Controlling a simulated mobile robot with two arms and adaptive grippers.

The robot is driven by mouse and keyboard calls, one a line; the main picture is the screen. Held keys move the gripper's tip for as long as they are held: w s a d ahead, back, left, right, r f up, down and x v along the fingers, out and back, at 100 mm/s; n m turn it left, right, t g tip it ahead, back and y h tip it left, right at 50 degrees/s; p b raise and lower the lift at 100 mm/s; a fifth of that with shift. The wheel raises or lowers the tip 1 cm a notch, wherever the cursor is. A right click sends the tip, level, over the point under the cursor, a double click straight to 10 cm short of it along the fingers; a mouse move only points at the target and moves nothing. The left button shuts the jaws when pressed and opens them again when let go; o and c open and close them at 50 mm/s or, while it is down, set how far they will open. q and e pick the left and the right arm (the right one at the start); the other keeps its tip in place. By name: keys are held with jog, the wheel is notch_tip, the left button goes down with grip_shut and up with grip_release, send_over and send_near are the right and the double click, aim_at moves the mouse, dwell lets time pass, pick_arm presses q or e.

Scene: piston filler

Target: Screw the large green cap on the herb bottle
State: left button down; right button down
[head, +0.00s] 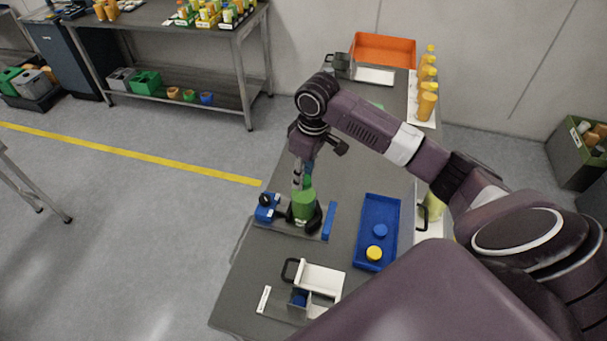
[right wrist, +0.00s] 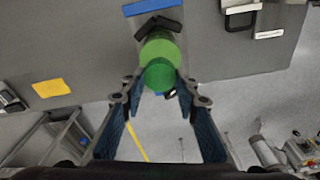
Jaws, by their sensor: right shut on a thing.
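The herb bottle (head: 303,206) is green and stands upright in a blue and black clamp fixture (head: 268,213) on the table. It also shows as the brighter green shape in the right wrist view (right wrist: 160,47). My right gripper (head: 304,181) points down over the bottle. Its fingers are shut on the large green cap (right wrist: 160,75), a darker green disc that partly covers the bottle in the right wrist view. In the head view the cap (head: 308,182) is right at or above the bottle's top; I cannot tell whether they touch. My left gripper is not in view.
A blue tray (head: 364,240) with a blue and a yellow cap lies right of the fixture. A white divided holder (head: 320,277) stands at the near edge. Yellow-orange bottles (head: 427,100) and an orange bin (head: 384,48) stand at the far end. Bare table lies beyond the fixture.

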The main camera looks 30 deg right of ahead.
jog(key=shift+m, duration=0.4)
jog(key=c, duration=1.4)
grip_release()
jog(key=n, duration=0.3)
jog(key=shift+n, duration=0.4)
jog(key=n, duration=0.3)
jog(key=shift+y, duration=0.3)
jog(key=n+g, duration=0.1)
jog(key=n, duration=0.3)
jog(key=shift+n, duration=0.3)
jog(key=n, duration=0.3)
jog(key=shift+n, duration=0.3)
